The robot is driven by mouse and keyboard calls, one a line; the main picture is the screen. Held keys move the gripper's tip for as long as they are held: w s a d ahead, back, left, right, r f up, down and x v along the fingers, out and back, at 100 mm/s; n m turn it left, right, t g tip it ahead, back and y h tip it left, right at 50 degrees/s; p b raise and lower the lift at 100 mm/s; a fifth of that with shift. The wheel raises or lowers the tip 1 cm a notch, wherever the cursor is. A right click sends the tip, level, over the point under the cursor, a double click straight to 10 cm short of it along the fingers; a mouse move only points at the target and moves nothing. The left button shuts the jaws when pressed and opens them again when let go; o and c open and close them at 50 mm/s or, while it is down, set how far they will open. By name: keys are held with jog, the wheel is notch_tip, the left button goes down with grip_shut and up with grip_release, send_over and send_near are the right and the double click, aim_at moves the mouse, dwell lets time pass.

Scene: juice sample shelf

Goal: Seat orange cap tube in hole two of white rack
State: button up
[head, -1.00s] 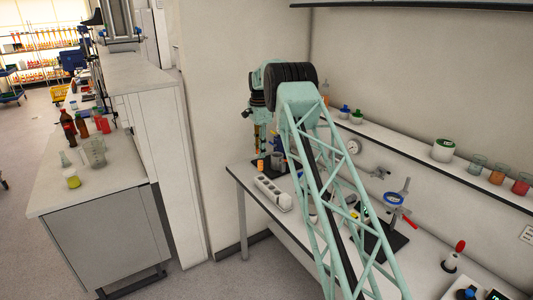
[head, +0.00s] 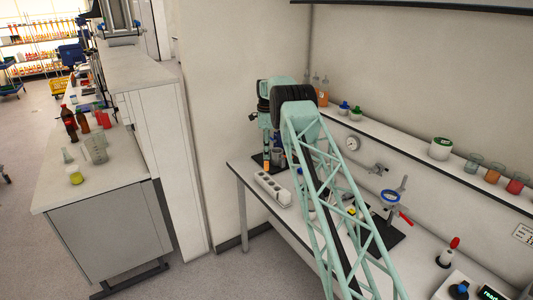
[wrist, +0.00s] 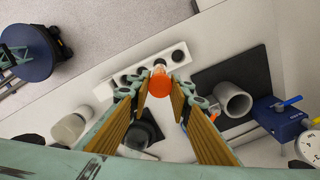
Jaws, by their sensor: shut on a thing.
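The orange cap tube (wrist: 160,84) is between the fingers of my gripper (wrist: 160,92) in the wrist view, cap towards the camera. The gripper is shut on it. The white rack (wrist: 110,91) lies beyond the tube, with a row of round holes. The tube's far end overlaps the rack near its middle holes; I cannot tell whether it is in a hole or above one. In the head view the white rack (head: 284,198) lies along the bench's left edge. A small orange spot shows at my gripper (head: 267,160), just behind the rack.
A grey cylinder (wrist: 234,99) stands on a black mat (wrist: 262,66) right of the rack. A blue device with a lever (wrist: 277,117) is farther right. A pale container (wrist: 70,128) is at lower left. A ring stand with a blue ring (head: 392,196) stands farther along the bench.

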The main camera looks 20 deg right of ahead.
aim_at(266, 167)
jog(key=shift+f, duration=0.25)
jog(key=shift+f+b, duration=0.95)
jog(key=shift+f, duration=1.05)
jog(key=shift+f+b, duration=0.95)
jog(key=shift+f, duration=1.65)
dwell(2.2)
jog(key=o, duration=1)
jog(key=shift+c, duration=0.2)
jog(key=shift+r, duration=0.2)
